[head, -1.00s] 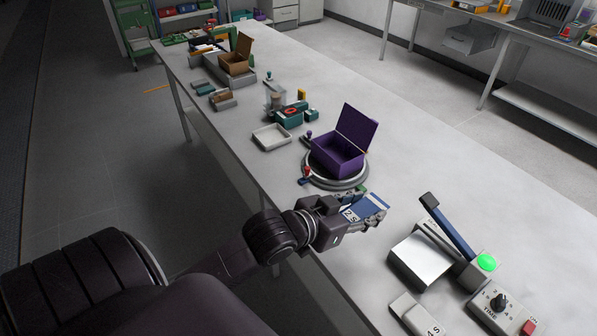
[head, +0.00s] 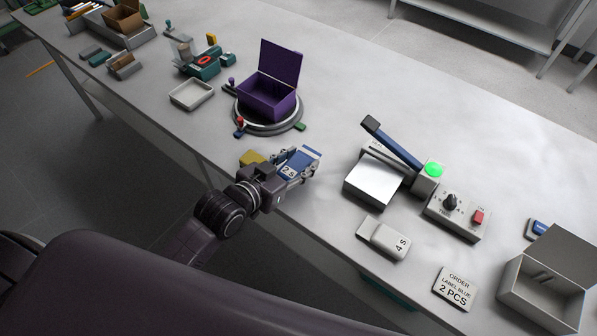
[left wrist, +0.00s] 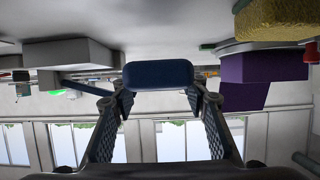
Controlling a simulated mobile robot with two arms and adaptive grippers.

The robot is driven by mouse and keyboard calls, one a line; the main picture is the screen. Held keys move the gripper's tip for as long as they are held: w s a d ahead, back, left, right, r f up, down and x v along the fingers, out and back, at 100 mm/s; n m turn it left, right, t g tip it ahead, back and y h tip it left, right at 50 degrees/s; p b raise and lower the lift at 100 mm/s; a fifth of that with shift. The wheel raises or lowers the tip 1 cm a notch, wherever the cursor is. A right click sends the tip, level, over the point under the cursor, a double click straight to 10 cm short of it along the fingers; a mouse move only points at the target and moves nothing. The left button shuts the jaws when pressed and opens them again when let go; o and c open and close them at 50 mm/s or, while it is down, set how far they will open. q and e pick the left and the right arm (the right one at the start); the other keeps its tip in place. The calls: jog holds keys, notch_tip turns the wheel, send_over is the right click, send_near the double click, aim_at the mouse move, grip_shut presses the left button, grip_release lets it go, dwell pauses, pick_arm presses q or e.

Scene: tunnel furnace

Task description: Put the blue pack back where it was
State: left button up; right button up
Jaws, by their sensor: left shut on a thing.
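In the left wrist view the blue pack (left wrist: 158,74) sits between the two fingers. My right gripper is not in view.
An open purple box (head: 266,98) stands on the round turntable (head: 270,129). A yellow block (head: 251,158) lies behind my left gripper. The press with a blue lever (head: 392,143), timer box (head: 456,214), "4 S" block (head: 384,238), order card (head: 455,287) and open grey box (head: 540,296) stand rightward.

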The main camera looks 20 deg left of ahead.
pick_arm(q)
jog(key=shift+f, duration=2.6)
jog(key=shift+f, duration=0.15)
jog(key=o, duration=1.3)
jog(key=b+v, duration=0.1)
jog(key=v, duration=1)
jog(key=shift+d, duration=0.1)
jog(key=shift+s+a+r, duration=0.2)
jog(key=shift+s+r, duration=0.1)
jog(key=shift+s, duration=0.2)
